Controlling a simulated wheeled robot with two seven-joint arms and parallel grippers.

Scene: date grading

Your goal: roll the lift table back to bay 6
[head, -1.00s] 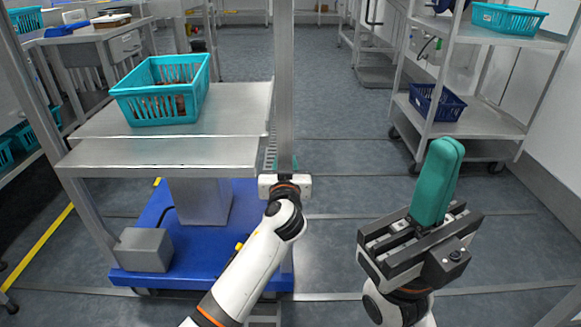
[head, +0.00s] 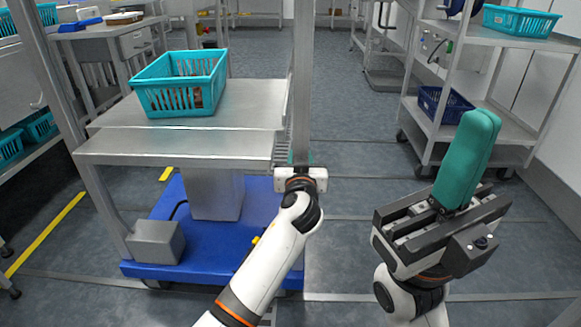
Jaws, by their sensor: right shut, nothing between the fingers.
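The lift table stands left of centre, with a steel top (head: 225,145), a grey column (head: 216,195) and a blue base (head: 255,215). A teal slatted basket (head: 152,100) with some brown contents sits on its top. Steel uprights rise at its near side, one on the left (head: 62,90) and one near the middle (head: 302,80). My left gripper (head: 299,164) is at the middle upright, level with the top's edge; its fingers are mostly hidden. My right gripper (head: 482,125) is shut and empty, its teal fingers pointing up, apart from the table. No bay number is readable.
A wheeled steel shelf rack (head: 478,135) stands right, holding a teal basket (head: 520,20) and a dark blue basket (head: 443,104). A workbench (head: 110,38) is behind left. A yellow floor line (head: 45,235) runs left of the table. The middle aisle floor (head: 345,110) is clear.

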